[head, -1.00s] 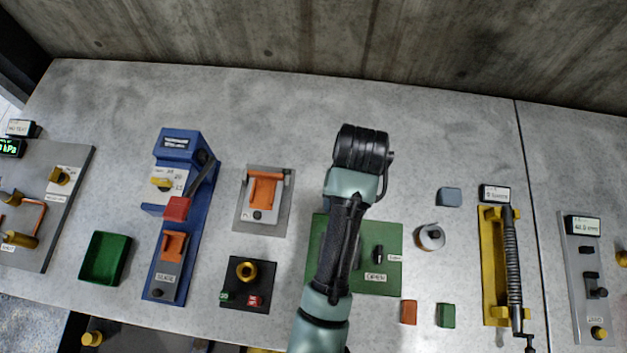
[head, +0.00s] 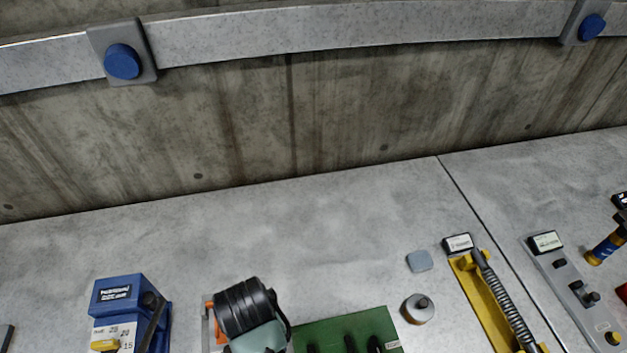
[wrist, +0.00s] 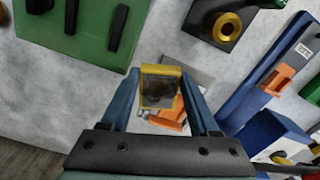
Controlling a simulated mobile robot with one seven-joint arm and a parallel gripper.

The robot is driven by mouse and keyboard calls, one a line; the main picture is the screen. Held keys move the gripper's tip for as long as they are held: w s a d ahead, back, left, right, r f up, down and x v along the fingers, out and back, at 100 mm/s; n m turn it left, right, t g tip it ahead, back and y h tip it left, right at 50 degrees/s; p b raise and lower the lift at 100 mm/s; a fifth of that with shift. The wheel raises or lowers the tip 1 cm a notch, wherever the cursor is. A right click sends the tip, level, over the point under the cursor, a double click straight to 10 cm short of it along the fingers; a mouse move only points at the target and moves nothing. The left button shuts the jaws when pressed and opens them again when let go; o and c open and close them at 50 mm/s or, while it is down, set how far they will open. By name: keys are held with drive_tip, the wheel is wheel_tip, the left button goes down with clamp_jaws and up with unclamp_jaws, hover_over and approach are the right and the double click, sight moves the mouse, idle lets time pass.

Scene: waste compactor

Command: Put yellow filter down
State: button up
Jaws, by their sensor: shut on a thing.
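The yellow filter (wrist: 147,71), a small piece with a yellow frame and a dark grey middle, is between the fingers of my gripper (wrist: 160,80) in the wrist view. My gripper is shut on it. Behind it in the wrist view is a grey plate with an orange part (wrist: 172,120), partly hidden by the filter and fingers. I cannot tell the height of the filter above that plate. In the head view my arm hides most of the orange part and its plate, and neither the filter nor the fingers show.
A green panel with black bars (wrist: 75,30) lies at upper left in the wrist view. A black block with a yellow ring (wrist: 227,28) and a blue device (wrist: 268,85) stand at right. In the head view, the grey worktop (head: 300,230) is clear towards the concrete wall.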

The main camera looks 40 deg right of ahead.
drive_tip(key=s+d+r+m+p, duration=0.2)
drive_tip(key=s+d+m+p, duration=0.1)
drive_tip(key=s+d, duration=0.55)
drive_tip(key=shift+m, duration=0.3)
drive_tip(key=f, duration=0.5)
drive_tip(key=shift+d+f, duration=0.15)
drive_tip(key=shift+d, duration=0.25)
drive_tip(key=shift+f+p, duration=0.3)
drive_tip(key=shift+f, duration=1.85)
drive_tip(key=shift+f, duration=0.3)
drive_tip(key=shift+s+a+f+b, duration=0.15)
drive_tip(key=shift+s+f+b, duration=0.15)
drive_tip(key=shift+f, duration=0.05)
drive_tip(key=o, duration=1.4)
drive_tip(key=shift+o, duration=0.2)
wheel_tip(320, 180, up, 13)
drive_tip(key=shift+w+r, duration=0.15)
drive_tip(key=shift+w, duration=0.1)
